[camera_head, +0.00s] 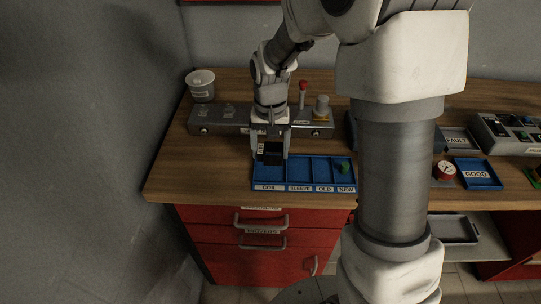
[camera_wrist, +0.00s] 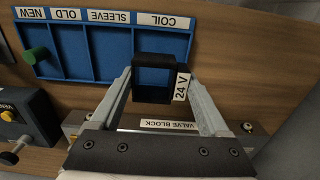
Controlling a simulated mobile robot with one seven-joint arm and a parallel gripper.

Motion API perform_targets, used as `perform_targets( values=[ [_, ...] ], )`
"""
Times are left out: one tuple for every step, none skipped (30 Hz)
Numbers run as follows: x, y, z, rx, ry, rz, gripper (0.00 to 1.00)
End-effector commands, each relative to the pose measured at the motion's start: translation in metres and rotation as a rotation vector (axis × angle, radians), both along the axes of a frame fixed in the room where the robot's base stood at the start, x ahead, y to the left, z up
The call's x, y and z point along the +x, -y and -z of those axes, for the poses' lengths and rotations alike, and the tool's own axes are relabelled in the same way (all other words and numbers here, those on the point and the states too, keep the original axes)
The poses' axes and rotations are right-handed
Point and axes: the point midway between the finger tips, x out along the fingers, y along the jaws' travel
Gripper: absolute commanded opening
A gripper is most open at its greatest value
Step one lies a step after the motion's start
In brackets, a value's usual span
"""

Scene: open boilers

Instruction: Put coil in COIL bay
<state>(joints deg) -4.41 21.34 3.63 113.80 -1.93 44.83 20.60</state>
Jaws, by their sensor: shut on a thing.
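The coil (camera_wrist: 153,96) is a black hollow block with a white "24 V" label, and blue shows through its opening in the wrist view. My gripper (camera_head: 271,153) is shut on the coil (camera_head: 273,158), with one finger on each side. It points down at the rear part of the COIL bay. The blue tray (camera_head: 304,187) has bays labelled COIL, SLEEVE, OLD and NEW; it also shows in the wrist view (camera_wrist: 72,78). The COIL bay (camera_head: 267,183) is the leftmost in the head view. I cannot tell the coil's exact height above the tray.
A green part (camera_head: 345,168) sits in the NEW bay. A grey valve block (camera_head: 225,122) with a red-topped pin (camera_head: 303,90) stands behind the tray. A white cup (camera_head: 201,86) is at the back left. A blue GOOD tray (camera_head: 478,173) lies right. SLEEVE and OLD bays look empty.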

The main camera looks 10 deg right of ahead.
Motion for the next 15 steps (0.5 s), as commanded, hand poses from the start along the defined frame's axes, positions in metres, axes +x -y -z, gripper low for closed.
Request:
perform_targets(
  values=[
    [-0.001,0.0,0.01,0.0,-0.005,0.0,0.18],
    [-0.001,0.0,0.015,0.0,-0.005,0.0,0.18],
    [-0.001,0.0,0.02,0.0,-0.004,0.0,0.18],
    [-0.001,0.0,0.023,0.0,-0.005,0.0,0.18],
    [-0.001,0.0,0.025,0.0,-0.003,0.0,0.18],
    [0.0,0.0,0.026,0.0,-0.001,0.0,0.18],
    [0.0,0.0,0.025,0.0,0.0,0.0,0.18],
    [0.0,0.0,0.025,0.0,0.0,0.0,0.18],
    [0.0,0.0,0.025,0.0,0.0,0.0,0.18],
    [0.0,0.0,0.025,0.0,0.0,0.0,0.18],
    [0.0,0.0,0.025,0.0,0.0,0.0,0.18],
    [0.0,0.0,0.025,0.0,0.0,0.0,0.18],
    [0.0,0.0,0.026,0.0,-0.001,0.0,0.18],
    [0.0,0.0,0.027,0.0,-0.001,0.0,0.18],
    [0.0,0.0,0.029,0.0,-0.001,0.0,0.18]
  ],
)
